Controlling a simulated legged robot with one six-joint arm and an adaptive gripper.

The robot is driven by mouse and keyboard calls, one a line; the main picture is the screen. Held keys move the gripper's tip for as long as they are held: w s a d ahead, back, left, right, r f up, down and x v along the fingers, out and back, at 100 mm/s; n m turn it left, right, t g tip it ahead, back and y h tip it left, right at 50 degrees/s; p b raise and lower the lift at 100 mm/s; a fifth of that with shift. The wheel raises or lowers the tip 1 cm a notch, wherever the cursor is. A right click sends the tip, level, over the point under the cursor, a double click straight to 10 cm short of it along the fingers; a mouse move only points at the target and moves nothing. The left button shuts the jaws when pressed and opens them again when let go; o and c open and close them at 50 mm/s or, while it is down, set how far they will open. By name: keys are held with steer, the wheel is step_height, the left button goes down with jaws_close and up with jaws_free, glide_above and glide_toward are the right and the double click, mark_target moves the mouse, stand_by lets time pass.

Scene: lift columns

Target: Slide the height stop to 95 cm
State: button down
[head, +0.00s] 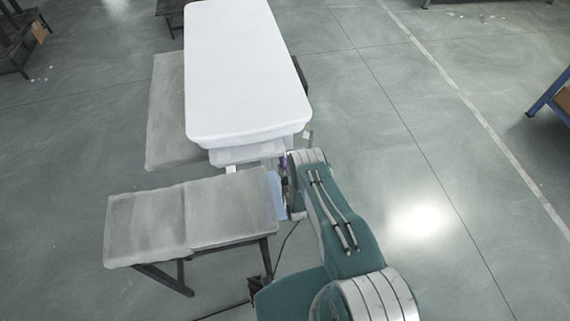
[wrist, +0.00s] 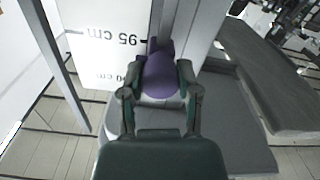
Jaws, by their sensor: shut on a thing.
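The height stop is a purple knob (wrist: 163,78) on an upright column in the wrist view. My gripper (wrist: 160,88) has its green fingers closed around the knob from both sides. A white scale plate (wrist: 95,57) stands left of the column, with a "95 cm" label near the knob's narrow far end and a "90 cm" label nearer the fingers. The knob's exact mark is hard to read. In the head view my arm reaches to the column below the white padded top (head: 245,70); the fingers and most of the knob are hidden there.
A grey padded bench (head: 190,217) stands close left of my arm. Another grey pad (head: 166,115) lies left of the white top. A cable runs on the floor near the bench. The floor to the right is open, with a blue-framed rack (head: 553,95) at the edge.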

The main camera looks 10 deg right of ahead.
steer(key=shift+w+f, duration=0.15)
steer(key=shift+f, duration=0.6)
steer(key=shift+c, duration=2.1)
jaws_free()
steer(key=shift+o, duration=0.5)
steer(key=shift+f, duration=0.1)
steer(key=s, duration=1.2)
